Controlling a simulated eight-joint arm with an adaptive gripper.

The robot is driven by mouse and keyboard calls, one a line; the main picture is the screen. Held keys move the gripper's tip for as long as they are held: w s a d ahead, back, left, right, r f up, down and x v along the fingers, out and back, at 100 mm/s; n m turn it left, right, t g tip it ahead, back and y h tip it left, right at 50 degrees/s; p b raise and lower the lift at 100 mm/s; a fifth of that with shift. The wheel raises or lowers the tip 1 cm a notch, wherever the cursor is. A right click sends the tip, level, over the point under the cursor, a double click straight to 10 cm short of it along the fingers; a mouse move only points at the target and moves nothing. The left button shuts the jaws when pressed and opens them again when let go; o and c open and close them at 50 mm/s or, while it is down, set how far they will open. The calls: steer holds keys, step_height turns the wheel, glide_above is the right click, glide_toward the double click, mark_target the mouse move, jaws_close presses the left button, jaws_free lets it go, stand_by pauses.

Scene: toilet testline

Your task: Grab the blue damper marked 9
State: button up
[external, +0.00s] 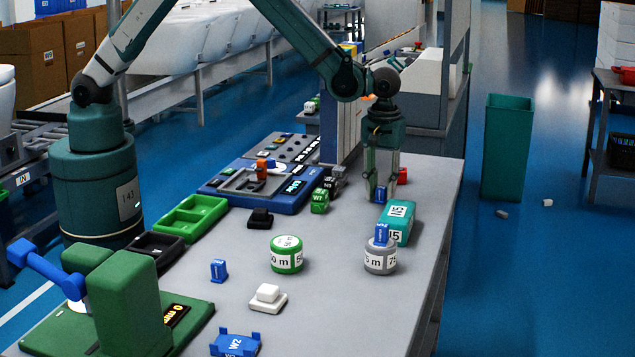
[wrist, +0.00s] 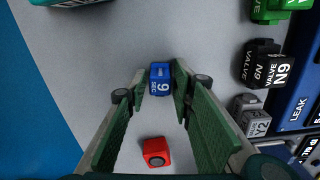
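The blue damper marked 9 (wrist: 160,80) sits between my fingertips in the wrist view, its white 9 facing the camera. In the external view a small blue block (external: 380,194) shows between the fingertips, low over the table. My gripper (wrist: 158,88) points down with its green-padded fingers on both sides of the damper. A narrow gap shows at the damper's left side; the right finger is very close, and I cannot tell whether it touches. The gripper also shows in the external view (external: 381,192) near the table's far right part.
A red block (wrist: 156,152) lies close by. A teal box (external: 398,222) stands in front of my gripper. Other blue blocks sit on the grey roll (external: 380,261) and the table (external: 219,270). Valve blocks (wrist: 262,66) and a blue panel stand beside.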

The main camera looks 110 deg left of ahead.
mark_target(381, 187)
steer(key=c, duration=0.5)
steer(key=shift+r, duration=0.1)
steer(key=shift+r+p, duration=0.5)
steer(key=shift+r, duration=4.4)
